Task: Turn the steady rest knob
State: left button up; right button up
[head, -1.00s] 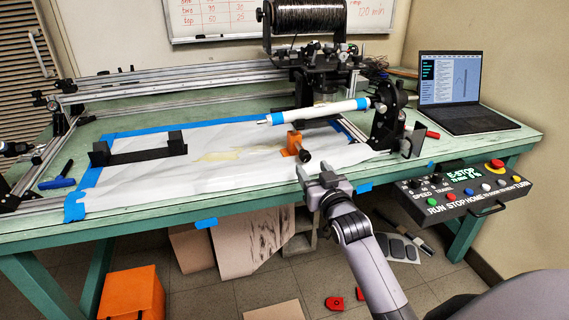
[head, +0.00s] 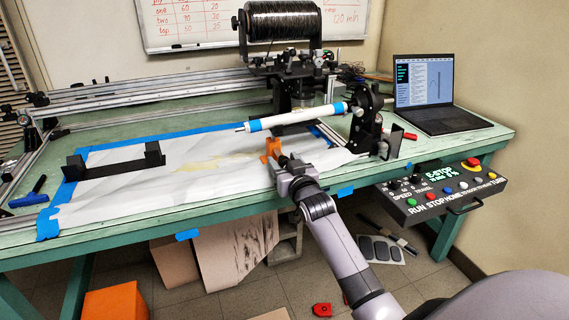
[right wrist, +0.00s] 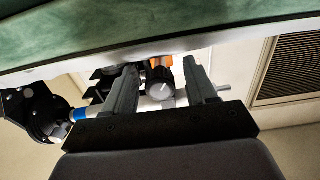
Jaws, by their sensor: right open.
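The orange steady rest (head: 271,148) stands on the white sheet on the bench, below the white tube (head: 295,116) with blue bands. Its dark knob (head: 283,160) faces the front of the bench and is partly hidden by my right gripper (head: 289,169). In the right wrist view the knob (right wrist: 160,84) shows between the two fingers of the open right gripper (right wrist: 160,72). I see gaps on both sides of it, so the fingers appear not to touch it. The right gripper is empty. My left gripper is not in view.
The black tube holder (head: 366,128) stands to the right. A control box (head: 440,194) hangs at the bench's front, below a laptop (head: 430,98).

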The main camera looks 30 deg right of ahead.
grip_shut()
jog(key=shift+n, duration=0.4)
